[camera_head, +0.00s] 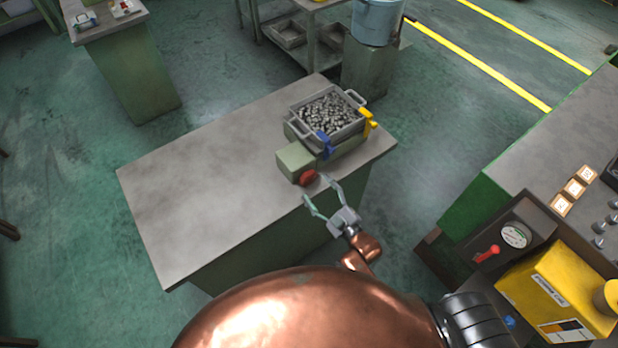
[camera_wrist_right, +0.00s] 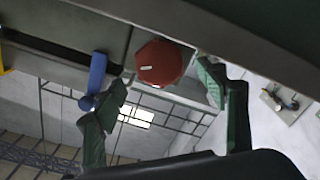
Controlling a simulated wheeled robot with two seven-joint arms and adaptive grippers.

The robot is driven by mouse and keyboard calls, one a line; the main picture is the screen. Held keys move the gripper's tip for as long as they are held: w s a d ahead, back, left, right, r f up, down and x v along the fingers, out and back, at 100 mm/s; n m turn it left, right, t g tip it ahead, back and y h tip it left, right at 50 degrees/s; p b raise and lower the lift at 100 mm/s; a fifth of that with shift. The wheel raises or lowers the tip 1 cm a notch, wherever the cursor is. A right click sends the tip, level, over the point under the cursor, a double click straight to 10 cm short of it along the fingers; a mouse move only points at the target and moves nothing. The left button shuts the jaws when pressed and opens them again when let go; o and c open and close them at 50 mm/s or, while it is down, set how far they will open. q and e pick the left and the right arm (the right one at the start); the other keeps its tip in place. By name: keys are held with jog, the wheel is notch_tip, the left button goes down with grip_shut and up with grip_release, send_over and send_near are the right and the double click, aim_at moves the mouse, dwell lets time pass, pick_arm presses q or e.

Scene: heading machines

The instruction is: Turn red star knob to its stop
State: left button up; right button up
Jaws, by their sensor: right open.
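The red star knob (camera_head: 308,178) sits on the front end of a pale green block (camera_head: 294,160) on the grey table. My right gripper (camera_head: 318,188) is open, its two green fingers reaching toward the knob from the front right. In the right wrist view the red knob (camera_wrist_right: 160,63) lies beyond and between the open fingertips (camera_wrist_right: 163,82), nearer the right finger. It looks apart from both fingers, though contact at the right one is hard to tell. A white mark shows on the knob's face. My left gripper is not in view.
A grey bin of metal parts (camera_head: 328,112) stands behind the block, with a blue lever (camera_head: 325,143) and a yellow clamp (camera_head: 368,122) beside it. The left of the table (camera_head: 185,195) is bare. A machine with a yellow box (camera_head: 553,285) and red lever (camera_head: 487,253) stands at right.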

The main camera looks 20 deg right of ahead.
aim_at(310, 180)
jog(key=x, duration=0.4)
jog(key=shift+w, duration=0.1)
jog(key=shift+w+a+f, duration=0.1)
jog(key=shift+w+a, duration=0.1)
jog(key=shift+w, duration=0.5)
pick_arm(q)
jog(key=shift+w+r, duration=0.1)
pick_arm(e)
jog(key=c, duration=1.2)
